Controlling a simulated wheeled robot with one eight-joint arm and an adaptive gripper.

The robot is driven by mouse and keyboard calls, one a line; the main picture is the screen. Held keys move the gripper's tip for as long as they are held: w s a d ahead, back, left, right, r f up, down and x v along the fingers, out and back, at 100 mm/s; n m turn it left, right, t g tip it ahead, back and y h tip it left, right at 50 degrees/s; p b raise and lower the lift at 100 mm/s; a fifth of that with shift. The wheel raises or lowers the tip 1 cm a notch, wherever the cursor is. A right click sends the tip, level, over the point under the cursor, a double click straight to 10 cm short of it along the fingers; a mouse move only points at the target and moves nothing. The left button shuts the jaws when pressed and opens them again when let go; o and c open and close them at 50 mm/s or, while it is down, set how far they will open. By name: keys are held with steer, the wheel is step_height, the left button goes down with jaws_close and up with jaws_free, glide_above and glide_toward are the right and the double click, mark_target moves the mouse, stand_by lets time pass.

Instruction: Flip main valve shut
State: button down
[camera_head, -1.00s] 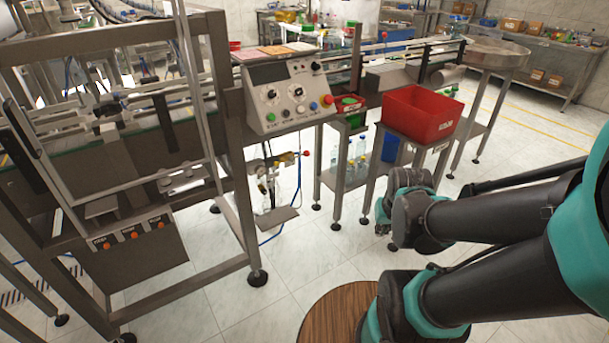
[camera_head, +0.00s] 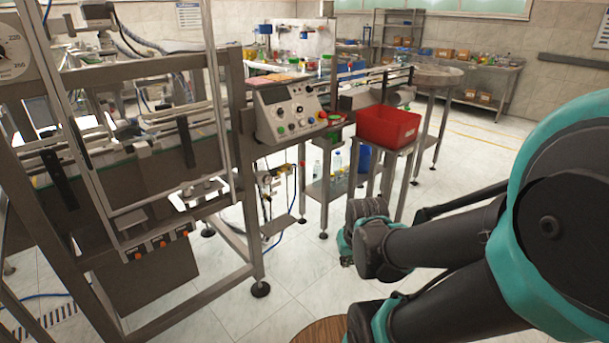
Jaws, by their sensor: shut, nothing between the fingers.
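The valve assembly (camera_head: 266,182) hangs under the control panel, on the frame of the machine. It is small, with pale and brass-coloured fittings and a small red part at its right side. Its handle position is too small to tell. My arm enters from the right and its folded dark and teal links end near the picture's middle, well to the right of the valves and nearer to me. The fingers of my gripper cannot be made out; they are hidden behind or among the links. Nothing of my arm touches the valve assembly.
The control panel (camera_head: 288,112) with knobs and a red button stands above the valves. A red bin (camera_head: 388,127) on a metal stand is to the right. A metal frame leg (camera_head: 250,215) stands just left of the valves. Tiled floor (camera_head: 290,275) is clear in front. A round wooden top (camera_head: 322,331) is at the bottom.

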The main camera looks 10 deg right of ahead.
steer(key=w+a+r+m+t+y, duration=0.15)
steer(key=w+m, duration=0.25)
steer(key=w, duration=0.8)
steer(key=w+a+r+m+t+y, duration=0.1)
steer(key=w+a+m+y, duration=0.25)
steer(key=w, duration=0.95)
steer(key=w+a+r+m+t+y, duration=0.15)
steer(key=w+m, duration=0.25)
steer(key=w, duration=0.8)
steer(key=w+d+f+m+t+y, duration=0.1)
steer(key=w+d+f+m+y, duration=0.15)
steer(key=w, duration=0.45)
steer(key=w+d+f+m+t+y, duration=0.1)
steer(key=w+f+m, duration=0.3)
steer(key=w, duration=0.4)
steer(key=w+d+f+m+t+y, duration=0.1)
steer(key=w+d+f+m+t, duration=0.3)
steer(key=w+d+f+m, duration=0.3)
step_height(320, 180, down, 4)
steer(key=shift+w+d+f+m+t, duration=0.15)
steer(key=shift+d+f+m+t, duration=0.2)
steer(key=shift+m, duration=0.35)
steer(key=shift+r, duration=0.15)
